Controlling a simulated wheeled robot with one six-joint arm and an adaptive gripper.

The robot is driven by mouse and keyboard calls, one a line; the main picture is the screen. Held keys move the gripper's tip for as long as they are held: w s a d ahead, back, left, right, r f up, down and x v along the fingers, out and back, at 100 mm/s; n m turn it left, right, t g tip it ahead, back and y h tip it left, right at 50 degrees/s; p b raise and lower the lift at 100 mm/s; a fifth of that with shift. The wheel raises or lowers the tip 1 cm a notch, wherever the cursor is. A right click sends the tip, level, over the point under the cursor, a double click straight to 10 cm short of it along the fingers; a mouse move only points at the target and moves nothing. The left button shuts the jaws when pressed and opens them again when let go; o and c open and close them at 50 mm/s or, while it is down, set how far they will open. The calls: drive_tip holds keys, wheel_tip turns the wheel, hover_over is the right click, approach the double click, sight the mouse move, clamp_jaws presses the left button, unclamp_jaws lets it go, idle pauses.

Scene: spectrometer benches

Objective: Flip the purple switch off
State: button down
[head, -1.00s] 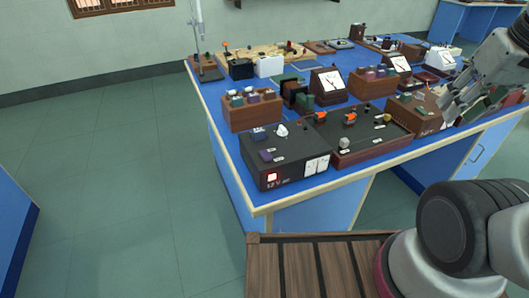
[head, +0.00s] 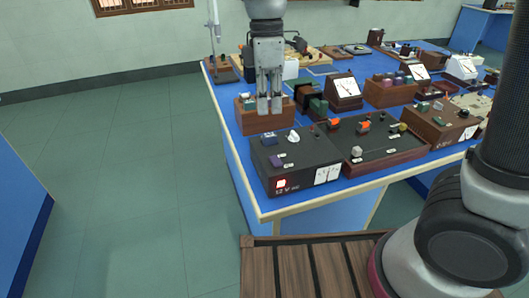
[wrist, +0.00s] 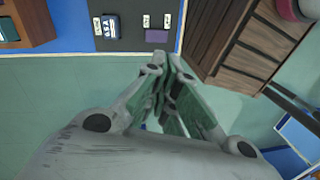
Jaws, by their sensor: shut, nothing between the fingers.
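The purple switch (head: 278,161) is a small block on top of the black 12 V power box (head: 312,168), on its left part. It also shows in the wrist view (wrist: 157,36), beside a white label near the box edge. Whether the switch is tilted on or off is too small to tell. The box's front has a lit red lamp (head: 281,184). My gripper (head: 270,111) is shut and empty, pointing down above the back of the box. In the wrist view its fingertips (wrist: 166,65) lie close to the purple switch in the picture, apart from it.
A dark blue part (wrist: 111,27) sits beside the purple switch. A wooden-edged black panel (head: 385,150) adjoins on the right. A wooden rack (head: 247,117) is behind my gripper. Open floor lies left of the bench.

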sight(276, 161)
drive_tip(key=n, duration=0.2)
drive_tip(key=shift+s+a+r+n, duration=0.1)
drive_tip(key=shift+r+n, duration=0.25)
drive_tip(key=shift+n, duration=0.05)
drive_tip(key=f, duration=0.4)
drive_tip(key=s+f, duration=0.1)
drive_tip(key=f, duration=0.8)
drive_tip(key=shift+s+d+f, duration=0.3)
drive_tip(key=shift+s, duration=0.1)
drive_tip(key=shift+f, duration=0.15)
